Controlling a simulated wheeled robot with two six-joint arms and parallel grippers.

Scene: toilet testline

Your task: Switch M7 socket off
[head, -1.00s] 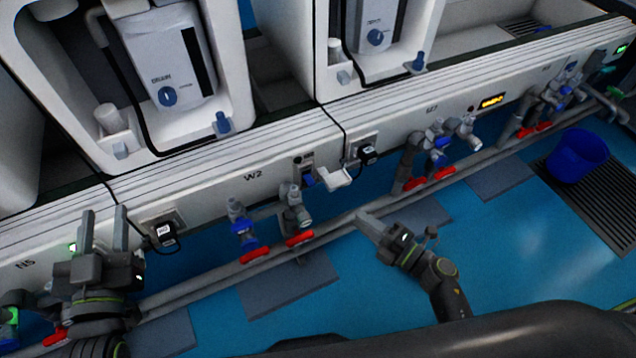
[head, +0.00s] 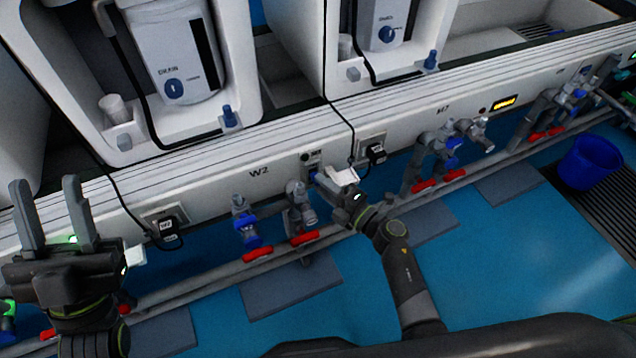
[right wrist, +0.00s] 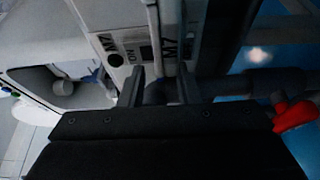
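The M7 socket (head: 366,140) is on the white panel in the head view, with a black M7-labelled plug (head: 376,154) in it. In the right wrist view an M7 label, the letters ON and the dark M7 plug (right wrist: 169,45) show just beyond the fingers. My right gripper (head: 329,184) is below and left of the socket in the head view. Its two fingers (right wrist: 160,78) stand apart with no object clearly held; contact cannot be told. My left gripper (head: 46,190) is open and empty at the far left, fingers pointing up.
The W2 socket (head: 168,220) with its plug is left along the panel. Pipes with valves and red handles (head: 303,238) run below the panel. A white piece (head: 341,177) sits close to my right gripper. A blue bucket (head: 584,162) stands on the floor at right.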

